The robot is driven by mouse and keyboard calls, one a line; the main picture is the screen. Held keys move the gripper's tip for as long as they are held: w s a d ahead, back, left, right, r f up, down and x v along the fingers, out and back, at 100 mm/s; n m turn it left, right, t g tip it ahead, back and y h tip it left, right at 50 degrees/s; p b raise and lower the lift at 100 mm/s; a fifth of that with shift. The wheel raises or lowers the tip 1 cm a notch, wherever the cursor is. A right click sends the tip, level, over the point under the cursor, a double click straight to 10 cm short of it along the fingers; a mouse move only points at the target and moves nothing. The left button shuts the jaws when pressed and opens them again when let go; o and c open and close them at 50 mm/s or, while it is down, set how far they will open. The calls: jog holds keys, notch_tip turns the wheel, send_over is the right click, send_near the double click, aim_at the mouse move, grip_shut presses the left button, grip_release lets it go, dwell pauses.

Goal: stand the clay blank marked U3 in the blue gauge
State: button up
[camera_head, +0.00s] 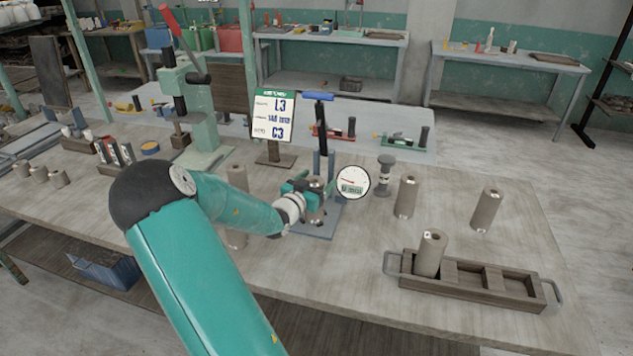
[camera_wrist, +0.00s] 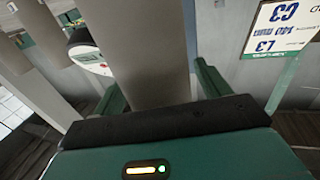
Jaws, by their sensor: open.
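The blue gauge (camera_head: 328,230) stands on the bench, with a blue base plate, a dark column with a blue top handle, and a round white dial (camera_head: 353,181). A grey-brown clay blank (camera_head: 315,213) stands upright at the gauge, partly hidden by my gripper (camera_head: 312,189). In the wrist view the blank (camera_wrist: 145,50) rises between the two green fingers of my gripper (camera_wrist: 160,88), which are open on either side of it. I cannot read a mark on this blank, so I cannot tell whether it is U3. Its lower end is hidden in the wrist view.
A wooden tray (camera_head: 470,294) at front right holds a blank (camera_head: 431,253). Two blanks stand behind it, (camera_head: 407,197) and (camera_head: 486,210). A sign card (camera_head: 272,117) stands behind the gauge. A green press (camera_head: 202,110) stands at left.

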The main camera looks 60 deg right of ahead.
jog(key=w+a, duration=0.1)
jog(key=a, duration=1.1)
jog(key=shift+r, duration=0.15)
jog(key=shift+w, duration=0.15)
